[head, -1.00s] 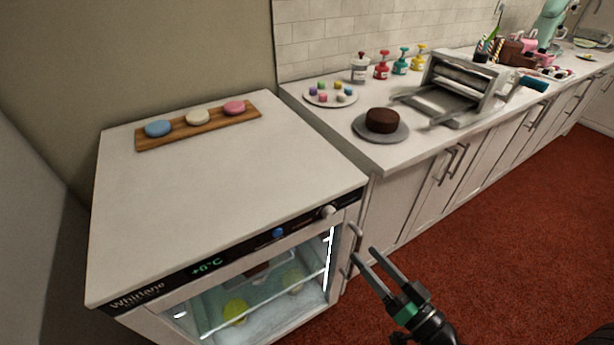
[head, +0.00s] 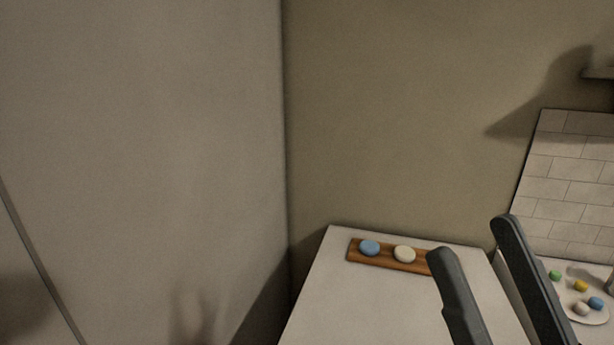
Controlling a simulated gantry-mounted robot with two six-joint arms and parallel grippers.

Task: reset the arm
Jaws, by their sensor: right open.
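My right gripper (head: 472,238) shows at the lower right of the head view. Its two long dark fingers are apart, with nothing between them, and they point up and away. The fingers stand in front of the white cabinet top and hide part of it. The rest of my right arm is outside the frame. My left gripper is not in view.
A wooden board (head: 354,250) with a blue disc (head: 369,247) and a cream disc (head: 404,254) lies on the white cabinet top (head: 340,300). A plate (head: 598,315) with several small coloured pieces is at the right edge. Bare walls fill the left.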

